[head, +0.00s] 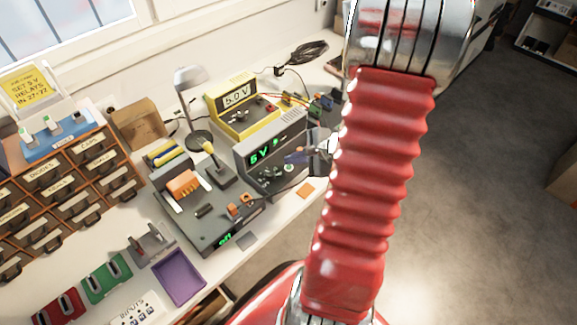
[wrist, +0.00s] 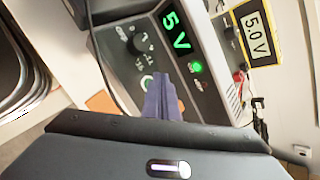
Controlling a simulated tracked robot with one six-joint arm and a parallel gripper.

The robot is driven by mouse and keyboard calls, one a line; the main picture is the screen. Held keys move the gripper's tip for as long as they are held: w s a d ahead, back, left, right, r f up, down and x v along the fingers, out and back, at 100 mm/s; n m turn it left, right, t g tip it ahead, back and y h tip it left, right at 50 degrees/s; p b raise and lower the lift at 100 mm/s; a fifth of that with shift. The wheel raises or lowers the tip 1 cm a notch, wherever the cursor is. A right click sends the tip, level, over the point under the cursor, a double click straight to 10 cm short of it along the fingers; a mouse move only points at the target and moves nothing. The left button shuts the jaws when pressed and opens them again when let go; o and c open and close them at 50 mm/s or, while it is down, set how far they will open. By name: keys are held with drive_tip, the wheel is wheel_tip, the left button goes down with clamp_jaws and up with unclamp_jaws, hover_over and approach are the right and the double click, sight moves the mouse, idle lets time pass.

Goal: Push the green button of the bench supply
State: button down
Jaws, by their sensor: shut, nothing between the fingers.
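A grey unit with a green lit 5 V readout, seemingly the bench supply, stands on the bench in the head view (head: 243,153) and fills the upper middle of the wrist view (wrist: 205,88). A bright green round light or button (wrist: 197,67) glows beside its readout. A smaller round green-and-white button (wrist: 147,82) sits lower on the panel, just left of my fingertips in the wrist view, and shows in the head view (head: 289,168). My gripper (head: 289,158) is shut and empty, its blue-purple fingers (wrist: 162,80) in front of the panel; contact cannot be told.
A dark station (head: 205,232) with an orange block is to the left. A desk lamp (head: 190,78), drawers (head: 75,180) and a purple tray (head: 180,279) are around. An orange square (head: 305,190) lies near the bench edge.

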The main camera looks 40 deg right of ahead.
drive_tip(key=shift+f, duration=0.5)
idle(0.8)
drive_tip(key=shift+r, duration=0.55)
wheel_tip(320, 180, up, 6)
idle(1.0)
idle(0.4)
